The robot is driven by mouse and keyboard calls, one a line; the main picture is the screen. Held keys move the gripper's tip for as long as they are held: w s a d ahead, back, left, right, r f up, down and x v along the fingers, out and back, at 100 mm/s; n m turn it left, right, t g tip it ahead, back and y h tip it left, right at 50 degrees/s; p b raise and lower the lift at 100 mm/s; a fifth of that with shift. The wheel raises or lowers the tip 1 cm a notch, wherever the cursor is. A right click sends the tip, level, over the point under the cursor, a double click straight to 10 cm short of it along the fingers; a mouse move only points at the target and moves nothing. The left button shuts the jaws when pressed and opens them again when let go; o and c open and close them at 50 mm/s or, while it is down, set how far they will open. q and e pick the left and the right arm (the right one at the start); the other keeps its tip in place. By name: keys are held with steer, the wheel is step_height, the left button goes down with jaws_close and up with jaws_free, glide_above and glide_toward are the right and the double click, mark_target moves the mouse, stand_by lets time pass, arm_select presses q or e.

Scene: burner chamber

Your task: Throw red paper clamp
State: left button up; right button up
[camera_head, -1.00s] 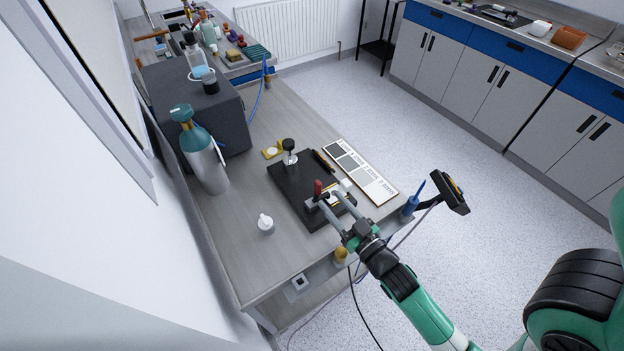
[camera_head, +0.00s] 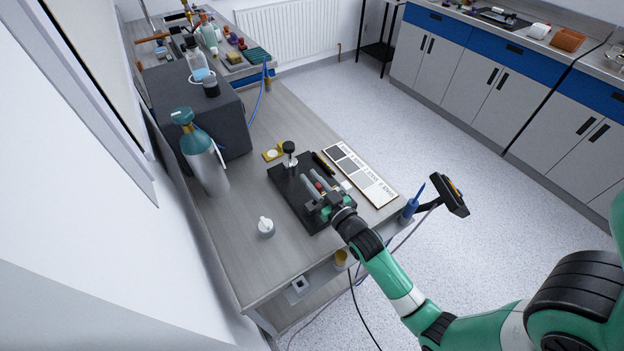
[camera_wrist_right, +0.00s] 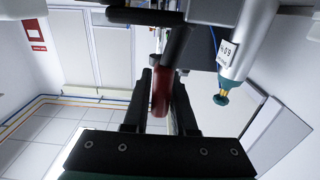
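The red paper clamp shows as a red handle (camera_head: 318,186) on the black base plate (camera_head: 281,188) on the bench; its lower part is hidden by my gripper. My right gripper (camera_head: 314,180) reaches over the plate from the lower right, with one finger on each side of the red handle. The handle also shows in the right wrist view (camera_wrist_right: 159,95), upright between the two dark fingers (camera_wrist_right: 161,90). The fingers look spread about as wide as before, and I cannot tell whether they touch the handle. My left gripper is not in view.
A black-knobbed post (camera_head: 290,160) stands at the plate's far end. A labelled white panel (camera_head: 362,172) lies to the right, and a small white bottle (camera_head: 265,226) to the left. A teal-topped gas cylinder (camera_head: 205,160) stands farther left. A blue-tipped holder (camera_head: 411,207) is at the bench edge.

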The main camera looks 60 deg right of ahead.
jaws_close()
stand_by(1.1)
